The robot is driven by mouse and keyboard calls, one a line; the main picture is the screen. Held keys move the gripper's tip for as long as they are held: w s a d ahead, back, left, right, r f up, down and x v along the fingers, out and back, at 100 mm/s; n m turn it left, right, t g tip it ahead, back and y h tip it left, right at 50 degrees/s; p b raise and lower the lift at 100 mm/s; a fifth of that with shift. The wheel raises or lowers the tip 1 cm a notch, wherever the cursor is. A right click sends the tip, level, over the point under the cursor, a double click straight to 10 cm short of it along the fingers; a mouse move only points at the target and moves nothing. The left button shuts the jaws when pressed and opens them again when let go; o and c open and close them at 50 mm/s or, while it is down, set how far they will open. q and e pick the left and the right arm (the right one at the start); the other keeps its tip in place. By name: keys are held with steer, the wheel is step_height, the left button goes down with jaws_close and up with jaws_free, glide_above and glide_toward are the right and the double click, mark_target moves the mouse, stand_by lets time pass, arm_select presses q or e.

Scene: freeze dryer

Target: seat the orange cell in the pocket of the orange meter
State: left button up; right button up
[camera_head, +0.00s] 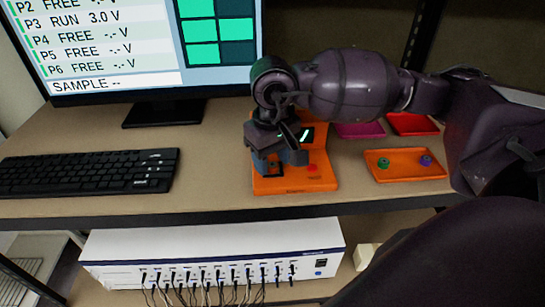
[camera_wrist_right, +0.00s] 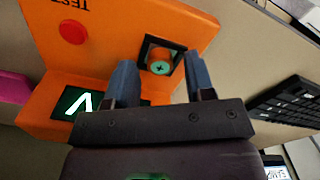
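The orange meter (camera_head: 318,181) stands on the desk, with a red button and a lit screen; it fills much of the right wrist view (camera_wrist_right: 185,20). The orange cell (camera_wrist_right: 160,67), with a teal end face, shows inside the dark square pocket (camera_wrist_right: 148,50). It looks roughly upright in it, but I cannot tell how deep it sits. My right gripper (camera_head: 279,160) is over the meter's pocket. In the right wrist view its two blue-grey fingers (camera_wrist_right: 161,78) are apart, on either side of the cell, with gaps between. My left gripper is out of view.
An orange tray (camera_head: 405,176) with a green and a purple cell lies right of the meter. Magenta (camera_head: 360,130) and red (camera_head: 412,124) trays lie behind. A keyboard (camera_head: 90,172) and monitor (camera_head: 150,50) stand left. A white cabled unit (camera_head: 215,250) sits below the desk edge.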

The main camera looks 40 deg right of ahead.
steer(key=shift+o, duration=0.4)
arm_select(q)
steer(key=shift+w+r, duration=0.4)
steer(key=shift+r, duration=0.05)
arm_select(e)
step_height(320, 180, up, 11)
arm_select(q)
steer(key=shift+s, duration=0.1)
arm_select(e)
steer(key=shift+f, duration=0.1)
